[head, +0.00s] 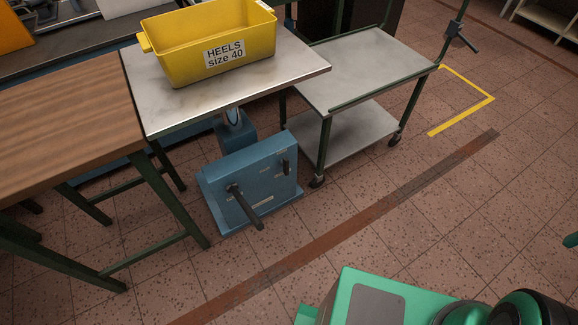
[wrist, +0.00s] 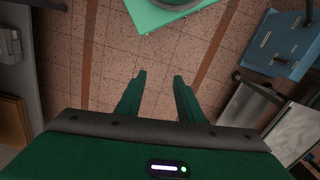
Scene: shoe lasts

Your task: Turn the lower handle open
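A blue box-shaped unit (head: 258,178) stands low on the floor beside the steel-topped table. A long dark handle (head: 247,208) sticks out from the lower left of its face. A shorter dark handle (head: 285,167) sits higher at the right of the face. The blue unit also shows at the upper right of the wrist view (wrist: 283,42). My gripper (wrist: 160,77) is open and empty over bare floor, left of the blue unit in the wrist view and apart from it. My gripper is not visible in the head view.
A yellow bin (head: 205,45) labelled "HEELS size 40" stands on the steel-topped table (head: 175,109). A wooden table (head: 65,120) is at the left. A wheeled cart (head: 365,65) stands right of the blue unit. The tiled floor in front of the unit is clear.

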